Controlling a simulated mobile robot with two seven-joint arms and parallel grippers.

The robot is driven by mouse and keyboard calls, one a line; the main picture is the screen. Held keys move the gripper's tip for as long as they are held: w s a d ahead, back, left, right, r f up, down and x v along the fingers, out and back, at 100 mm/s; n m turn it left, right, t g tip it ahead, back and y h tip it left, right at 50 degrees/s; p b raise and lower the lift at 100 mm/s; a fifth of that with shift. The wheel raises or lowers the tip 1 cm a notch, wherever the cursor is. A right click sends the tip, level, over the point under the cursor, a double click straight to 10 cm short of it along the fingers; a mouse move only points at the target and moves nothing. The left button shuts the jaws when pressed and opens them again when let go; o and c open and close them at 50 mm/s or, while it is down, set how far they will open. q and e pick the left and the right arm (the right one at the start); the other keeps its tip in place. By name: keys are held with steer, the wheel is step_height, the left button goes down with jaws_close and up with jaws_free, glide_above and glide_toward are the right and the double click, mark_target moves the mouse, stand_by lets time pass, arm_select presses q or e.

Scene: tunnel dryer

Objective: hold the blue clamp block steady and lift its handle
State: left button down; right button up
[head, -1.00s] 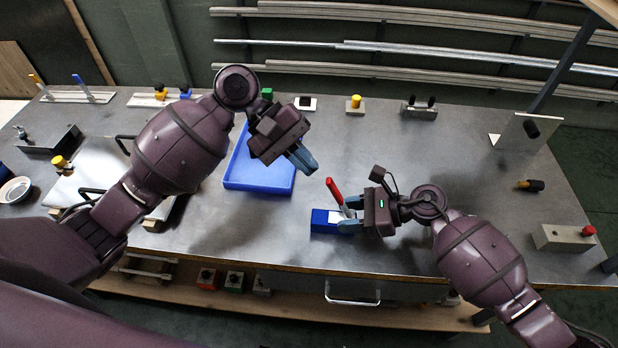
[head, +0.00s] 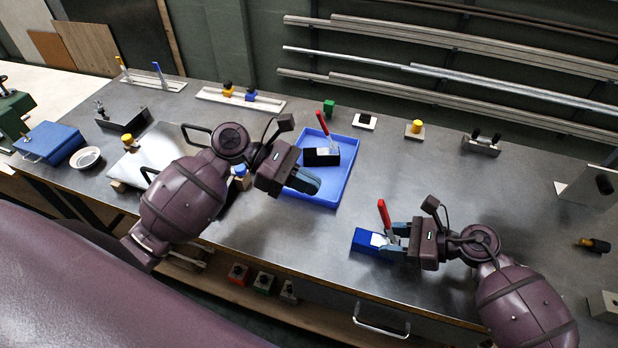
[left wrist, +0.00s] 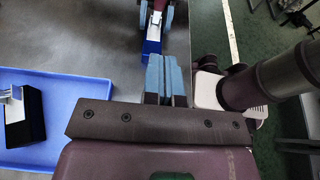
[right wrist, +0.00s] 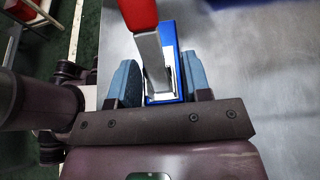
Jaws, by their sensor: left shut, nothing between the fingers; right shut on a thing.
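The blue clamp block (head: 369,241) stands on the table near its front edge. Its red handle (head: 384,215) stands up, tilted slightly. My right gripper (head: 397,237) is shut on the block from the right; in the right wrist view (right wrist: 160,82) its fingers lie on either side of the block. The block also shows in the left wrist view (left wrist: 152,47), beyond my left fingers. My left gripper (head: 305,182) is shut and empty, over the front part of the blue tray, up and left of the clamp block and apart from it.
The blue tray (head: 345,172) holds a black clamp block (head: 320,157) with a red handle (head: 324,127). The table between tray and blue clamp block is clear.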

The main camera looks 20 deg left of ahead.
mark_target(379, 208)
arm_select(q)
steer(key=shift+w+d+f, duration=0.1)
steer(key=shift+w+d, duration=0.05)
steer(key=shift+d, duration=1.5)
steer(key=shift+w+d+f, duration=0.1)
steer(key=shift+w+d, duration=0.05)
steer(key=shift+d, duration=1.5)
steer(key=shift+w+d+f, duration=0.1)
steer(key=shift+w+d, duration=0.05)
steer(key=shift+d, duration=1.5)
steer(key=shift+d+r, duration=0.1)
steer(key=shift+d+r, duration=0.45)
steer(key=shift+d, duration=0.2)
steer(key=shift+r, duration=0.1)
